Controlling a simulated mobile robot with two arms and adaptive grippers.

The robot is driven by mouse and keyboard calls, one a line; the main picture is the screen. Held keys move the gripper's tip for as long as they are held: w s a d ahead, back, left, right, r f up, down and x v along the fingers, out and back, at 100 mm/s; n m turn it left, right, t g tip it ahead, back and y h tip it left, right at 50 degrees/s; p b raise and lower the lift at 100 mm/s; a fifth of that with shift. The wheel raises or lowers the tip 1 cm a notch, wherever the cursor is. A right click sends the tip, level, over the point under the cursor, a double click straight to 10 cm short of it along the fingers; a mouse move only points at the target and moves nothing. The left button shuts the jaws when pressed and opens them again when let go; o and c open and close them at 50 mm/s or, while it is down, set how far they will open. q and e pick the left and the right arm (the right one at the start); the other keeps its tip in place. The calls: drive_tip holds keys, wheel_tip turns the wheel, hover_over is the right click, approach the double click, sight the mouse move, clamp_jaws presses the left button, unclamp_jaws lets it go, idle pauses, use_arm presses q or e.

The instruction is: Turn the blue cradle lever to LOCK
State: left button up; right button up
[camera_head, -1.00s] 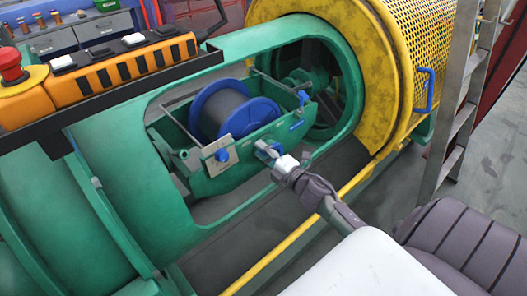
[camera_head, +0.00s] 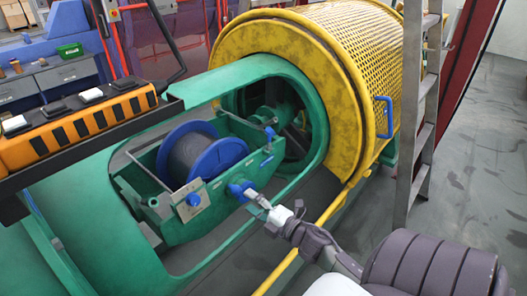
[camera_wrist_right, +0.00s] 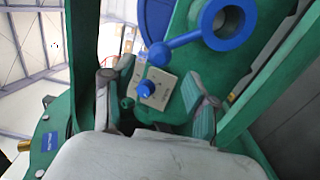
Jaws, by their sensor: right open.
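The green cradle (camera_head: 205,222) holds a blue spool (camera_head: 200,155) inside the strander. A blue lever (camera_head: 240,188) sticks out from the cradle's near side, by my right gripper (camera_head: 262,203). In the right wrist view the lever shows large, with a round hub (camera_wrist_right: 225,22) at the top and an arm slanting down left to a ball end (camera_wrist_right: 157,55). My right gripper also shows there (camera_wrist_right: 155,88), fingers apart and empty, with the lever's ball above the gap. No LOCK marking is readable. My left gripper is not in view.
A pale plate with a blue knob (camera_head: 193,199) sits left of the lever. Another blue handle (camera_head: 268,134) is at the cradle's right end. The green frame (camera_head: 85,190) and yellow rail (camera_head: 278,272) border the opening. A ladder (camera_head: 420,120) stands right.

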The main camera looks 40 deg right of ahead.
drive_tip(key=s, duration=0.4)
drive_tip(key=shift+s+d, duration=0.2)
drive_tip(key=shift+s, duration=0.2)
